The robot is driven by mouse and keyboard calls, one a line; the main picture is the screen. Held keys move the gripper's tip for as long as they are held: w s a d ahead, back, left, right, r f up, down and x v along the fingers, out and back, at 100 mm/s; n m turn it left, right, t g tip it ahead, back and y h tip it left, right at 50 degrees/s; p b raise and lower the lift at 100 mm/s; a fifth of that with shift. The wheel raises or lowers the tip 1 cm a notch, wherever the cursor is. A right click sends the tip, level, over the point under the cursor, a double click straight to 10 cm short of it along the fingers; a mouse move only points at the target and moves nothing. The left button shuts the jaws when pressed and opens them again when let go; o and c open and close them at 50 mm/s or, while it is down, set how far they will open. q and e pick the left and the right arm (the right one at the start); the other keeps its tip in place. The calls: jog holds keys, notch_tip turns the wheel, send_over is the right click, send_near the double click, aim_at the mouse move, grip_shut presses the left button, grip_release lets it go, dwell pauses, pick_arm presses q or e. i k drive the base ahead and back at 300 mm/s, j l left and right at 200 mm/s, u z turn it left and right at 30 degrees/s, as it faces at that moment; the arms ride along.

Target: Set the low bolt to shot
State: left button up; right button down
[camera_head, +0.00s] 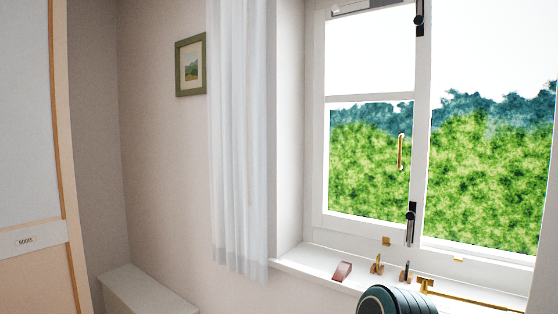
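The low bolt (411,224) is a black, upright fitting with a pale metal rod, at the bottom of the stile between the two window panes. It stands just above the lower window frame. I cannot tell at this size whether its rod is shot or drawn. A similar high bolt (420,17) sits at the top of the same stile. The window's left casement (319,150) looks closed or nearly closed, with a brass pull handle (400,151) in front of its lower pane. Neither of my grippers is in view.
The white sill (300,262) holds a pinkish block (342,271), a brass peg (376,264), a dark peg (405,270) and a long brass stay (465,297). A ribbed teal round shape (398,300) fills the bottom edge; I cannot tell what it is. A white curtain (237,140) hangs left.

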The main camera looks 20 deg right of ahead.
aim_at(410, 215)
jog(key=z, duration=1.4)
